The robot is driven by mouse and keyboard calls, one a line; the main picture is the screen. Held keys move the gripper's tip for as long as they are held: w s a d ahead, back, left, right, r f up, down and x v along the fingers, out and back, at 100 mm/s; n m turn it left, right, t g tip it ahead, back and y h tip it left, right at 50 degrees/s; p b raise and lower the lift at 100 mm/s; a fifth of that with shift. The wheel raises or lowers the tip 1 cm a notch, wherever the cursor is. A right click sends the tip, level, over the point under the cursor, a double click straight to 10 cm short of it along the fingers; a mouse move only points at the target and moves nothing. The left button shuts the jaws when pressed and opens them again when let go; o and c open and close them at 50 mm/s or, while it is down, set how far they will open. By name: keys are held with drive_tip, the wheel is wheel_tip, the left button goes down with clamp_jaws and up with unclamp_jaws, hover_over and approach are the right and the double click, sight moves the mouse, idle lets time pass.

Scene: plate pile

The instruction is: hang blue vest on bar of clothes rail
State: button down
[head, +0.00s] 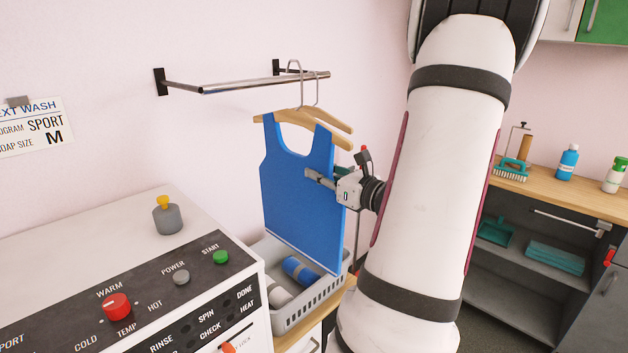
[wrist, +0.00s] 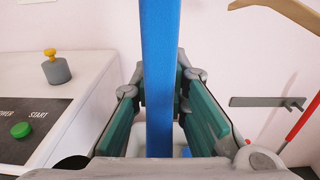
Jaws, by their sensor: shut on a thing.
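The blue vest (head: 295,195) hangs upright in front of the wall, below the bar (head: 250,84) of the clothes rail. My gripper (head: 316,177) is shut on its right side in the head view. In the wrist view the vest (wrist: 160,70) is a narrow blue strip, seen nearly edge-on, between the fingers of my gripper (wrist: 160,98). The vest's shoulder straps are at the wooden hangers (head: 340,141). Wire hooks (head: 292,68) rise from the hangers at the bar. I cannot tell whether a hanger is inside the straps.
A grey basket (head: 310,312) with rolled cloths stands below the vest. A white washing machine (head: 90,235) with a grey, yellow-topped weight (head: 167,215) is at left. A wooden counter (head: 545,180) with bottles and brushes is at right. Clear wall lies left of the vest.

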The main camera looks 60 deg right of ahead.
sight(276, 169)
drive_tip(key=shift+b+x, duration=2.9)
drive_tip(key=shift+x, duration=5.1)
drive_tip(key=shift+s+d+f+b, duration=0.1)
drive_tip(key=shift+f+b, duration=0.5)
drive_tip(key=shift+f, duration=0.4)
drive_tip(key=shift+d+f+b, duration=0.1)
drive_tip(key=shift+f+b, duration=0.45)
drive_tip(key=shift+f, duration=0.45)
